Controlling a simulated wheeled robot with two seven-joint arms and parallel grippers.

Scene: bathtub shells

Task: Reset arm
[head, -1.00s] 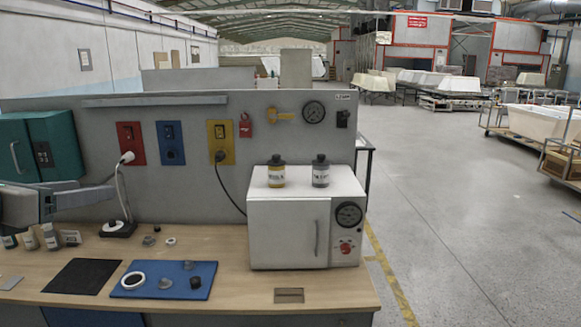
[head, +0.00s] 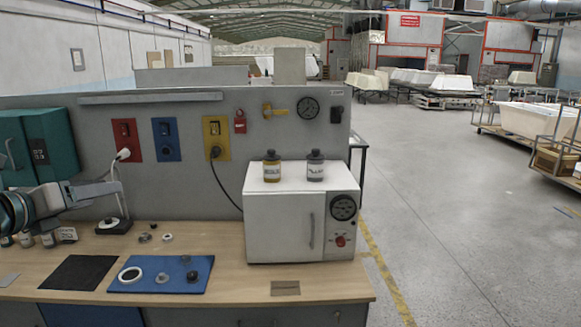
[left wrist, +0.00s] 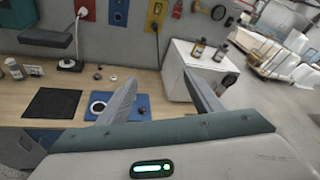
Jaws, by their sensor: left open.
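My left gripper (head: 108,190) is at the left of the head view, above the back left of the workbench and in front of the grey back panel. In the left wrist view its two fingers (left wrist: 160,80) stand well apart, with nothing between them. The wooden workbench (head: 230,284) and the white oven-like box (head: 275,228) lie beyond the fingers there. My right arm and gripper are not in view.
A blue mat (head: 205,270) with a white ring and small parts lies beside a black mat (head: 75,272). Two bottles (head: 271,168) (head: 315,168) stand on the white box. Small bottles, a lamp base (head: 114,226) and a teal cabinet (head: 40,145) are near my left arm. Open floor lies right.

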